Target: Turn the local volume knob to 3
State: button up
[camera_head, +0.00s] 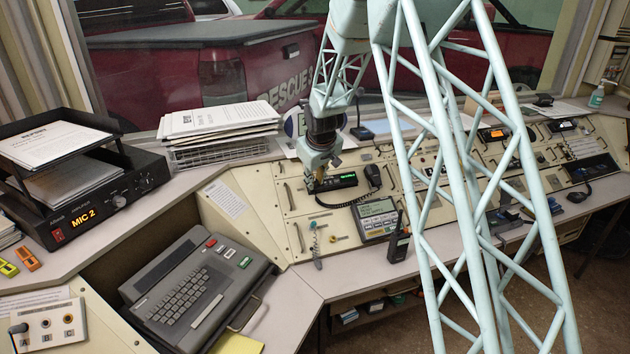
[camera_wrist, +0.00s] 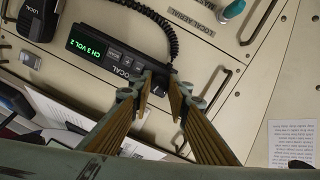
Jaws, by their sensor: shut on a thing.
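The local radio (camera_head: 338,182) is a black unit with a lit green display on the cream console panel. In the wrist view the radio (camera_wrist: 108,60) carries a "LOCAL" label, and its display (camera_wrist: 85,49) reads "CH 3 VOL 2". My gripper (camera_wrist: 163,84) has its two ribbed fingers at the label end of the radio, closed on the volume knob. The knob itself is mostly hidden by the fingertips, so its pointer cannot be seen. In the head view my gripper (camera_head: 314,184) is at the left end of the radio.
A hand microphone (camera_head: 373,176) with a coiled cord (camera_wrist: 150,14) is beside the radio. A panel handle (camera_wrist: 218,88) stands out near my fingers. A grey keypad unit (camera_head: 377,220) and a handheld radio (camera_head: 399,240) are in front. A paper stack (camera_head: 218,118) lies to the left.

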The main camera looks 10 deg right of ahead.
jog(key=o, duration=0.8)
jog(key=shift+o, duration=0.2)
jog(key=v, duration=1.2)
